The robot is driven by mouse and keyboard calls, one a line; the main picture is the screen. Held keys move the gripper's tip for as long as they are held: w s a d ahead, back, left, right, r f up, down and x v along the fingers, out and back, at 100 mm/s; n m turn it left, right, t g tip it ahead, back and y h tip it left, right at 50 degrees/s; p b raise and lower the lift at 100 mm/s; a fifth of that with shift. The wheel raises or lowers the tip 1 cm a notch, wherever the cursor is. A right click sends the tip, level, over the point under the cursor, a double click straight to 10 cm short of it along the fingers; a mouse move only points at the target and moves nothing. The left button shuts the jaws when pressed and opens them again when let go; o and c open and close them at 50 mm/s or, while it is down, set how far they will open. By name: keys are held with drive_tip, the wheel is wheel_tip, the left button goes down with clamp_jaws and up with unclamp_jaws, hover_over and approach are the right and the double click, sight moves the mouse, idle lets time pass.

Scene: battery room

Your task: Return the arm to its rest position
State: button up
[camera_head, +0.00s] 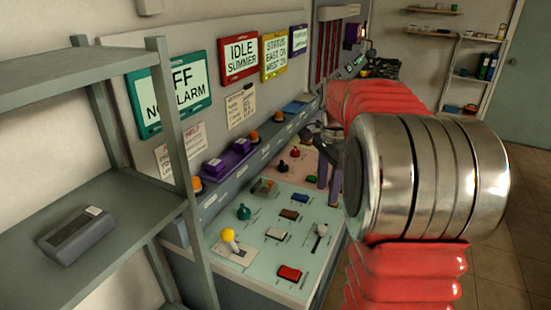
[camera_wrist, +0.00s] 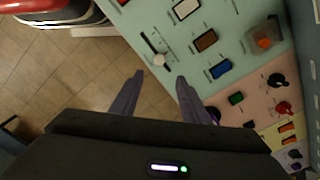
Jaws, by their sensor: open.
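My gripper (camera_wrist: 160,77) shows in the wrist view with its two purple fingers apart and nothing between them. The left finger is seen against the tiled floor, and the right one overlaps the edge of the control panel (camera_wrist: 205,72). In the head view my gripper (camera_head: 328,176) is partly hidden behind my own arm. Its purple fingers point down near the right edge of the pale green and pink console top. My arm (camera_head: 430,180), with red ribbed sleeves and a metal joint, fills the right of the head view.
The console (camera_head: 265,250) carries a yellow-knobbed lever (camera_head: 228,235), a red button (camera_head: 289,273) and several other controls. A grey shelf (camera_head: 115,215) holding a dark device (camera_head: 77,236) stands at left. Signs hang behind. Open tiled floor (camera_head: 505,260) lies at right.

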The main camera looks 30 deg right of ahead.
drive_tip(key=s+a+n+t, duration=0.2)
drive_tip(key=s+a+n, duration=0.6)
drive_tip(key=a, duration=0.5)
drive_tip(key=s+a+n+t, duration=0.3)
drive_tip(key=s+a+n, duration=0.6)
drive_tip(key=a+n, duration=0.2)
drive_tip(key=shift+s+a+n+t, duration=0.2)
drive_tip(key=shift+a+n+t, duration=0.1)
drive_tip(key=shift+a, duration=0.95)
drive_tip(key=shift+f, duration=0.1)
idle(0.3)
